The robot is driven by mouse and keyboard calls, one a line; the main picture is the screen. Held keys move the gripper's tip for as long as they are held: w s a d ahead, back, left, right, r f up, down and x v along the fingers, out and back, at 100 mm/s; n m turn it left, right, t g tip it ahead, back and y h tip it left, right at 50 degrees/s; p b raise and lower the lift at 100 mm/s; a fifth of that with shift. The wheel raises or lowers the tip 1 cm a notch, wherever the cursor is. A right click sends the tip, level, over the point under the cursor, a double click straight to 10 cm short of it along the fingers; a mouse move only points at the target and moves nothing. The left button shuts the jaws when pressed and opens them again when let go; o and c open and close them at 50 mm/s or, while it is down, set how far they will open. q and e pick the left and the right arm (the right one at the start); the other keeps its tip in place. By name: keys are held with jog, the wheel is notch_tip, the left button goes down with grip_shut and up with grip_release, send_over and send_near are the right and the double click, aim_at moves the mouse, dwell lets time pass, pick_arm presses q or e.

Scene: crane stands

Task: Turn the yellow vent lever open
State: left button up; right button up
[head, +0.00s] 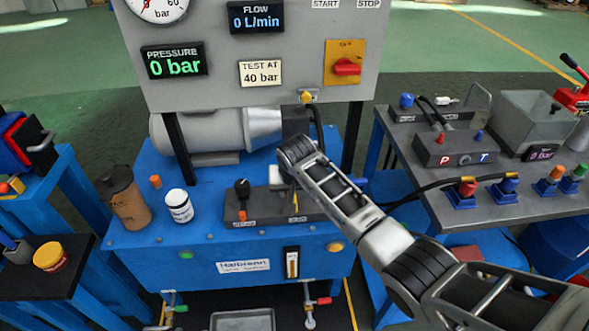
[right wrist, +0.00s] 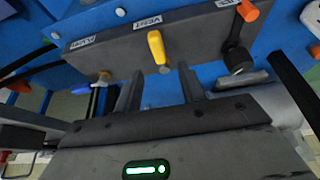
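The yellow vent lever (right wrist: 157,47) is on the front of a dark valve block (right wrist: 120,55), beside the VENT label, in the right wrist view. My right gripper (right wrist: 160,82) is open around empty space, its two dark fingers apart and pointing at the block. The lever lies just beyond the fingertips, roughly in line with the gap, and I see no contact. In the head view the valve block (head: 262,207) sits on the blue bench, and my right arm reaches over it from the right, largely hiding the lever and the fingers. My left gripper is not in view.
A black lever (head: 242,190) stands on the same block to the left. A white jar (head: 179,206) and a brown jug (head: 124,197) stand further left on the blue bench (head: 200,242). A grey panel (head: 215,60) rises behind. A hose (head: 420,188) runs to the right bench.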

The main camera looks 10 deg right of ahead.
jog(key=v, duration=1)
jog(key=shift+p, duration=0.4)
jog(key=shift+a, duration=0.1)
